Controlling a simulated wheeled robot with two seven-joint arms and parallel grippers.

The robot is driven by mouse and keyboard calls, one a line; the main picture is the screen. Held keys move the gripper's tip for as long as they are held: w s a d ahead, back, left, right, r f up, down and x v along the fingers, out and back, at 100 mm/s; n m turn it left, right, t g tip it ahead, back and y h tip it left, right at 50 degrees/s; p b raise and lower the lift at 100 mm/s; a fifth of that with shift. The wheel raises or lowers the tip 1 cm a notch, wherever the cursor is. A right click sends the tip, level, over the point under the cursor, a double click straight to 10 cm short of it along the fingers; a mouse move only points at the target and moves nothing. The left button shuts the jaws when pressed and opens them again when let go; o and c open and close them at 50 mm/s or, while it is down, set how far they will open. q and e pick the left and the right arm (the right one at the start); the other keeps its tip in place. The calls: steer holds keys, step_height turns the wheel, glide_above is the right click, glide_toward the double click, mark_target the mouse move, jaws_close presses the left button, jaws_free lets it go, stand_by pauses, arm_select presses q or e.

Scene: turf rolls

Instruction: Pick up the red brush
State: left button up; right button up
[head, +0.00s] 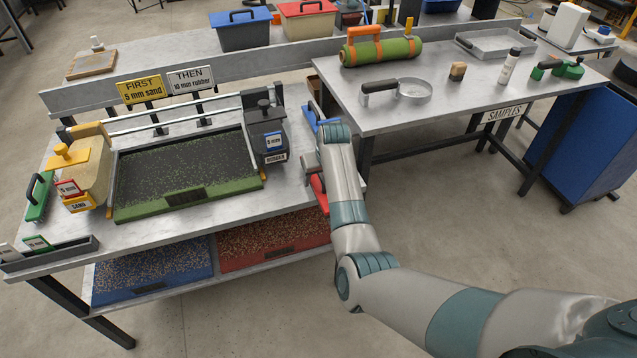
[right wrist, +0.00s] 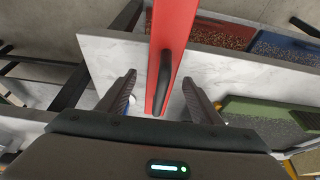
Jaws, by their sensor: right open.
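The red brush (head: 320,193) lies at the right edge of the left table in the head view, partly hidden by my right arm. In the right wrist view the red brush (right wrist: 178,40) is a long red block with a black handle (right wrist: 164,85) along it. My right gripper (right wrist: 163,90) is open, with one finger on each side of the handle's near end. I cannot tell how far the fingertips are above it. In the head view my right gripper (head: 311,165) is mostly hidden by its own arm. My left gripper is in neither view.
A blue tool (head: 312,113) lies beyond my right wrist. A turf tray (head: 185,170), a black rubber hopper (head: 268,130) and a sand hopper (head: 88,180) stand on the left table.

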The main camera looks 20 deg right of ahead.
mark_target(319, 181)
steer(key=shift+x, duration=1.65)
steer(key=c, duration=1.2)
steer(key=shift+r, duration=0.1)
steer(key=shift+c, duration=0.2)
steer(key=shift+w+r, duration=0.1)
steer(key=shift+r, duration=0.35)
step_height(319, 181, up, 3)
steer(key=shift+d+r+b, duration=0.15)
steer(key=shift+d+b, duration=0.05)
steer(key=shift+b, duration=0.3)
steer(key=s+d+r+b, duration=0.2)
steer(key=s+d+r, duration=0.3)
steer(key=d, duration=0.5)
steer(key=shift+v, duration=0.85)
steer(key=shift+w, duration=0.15)
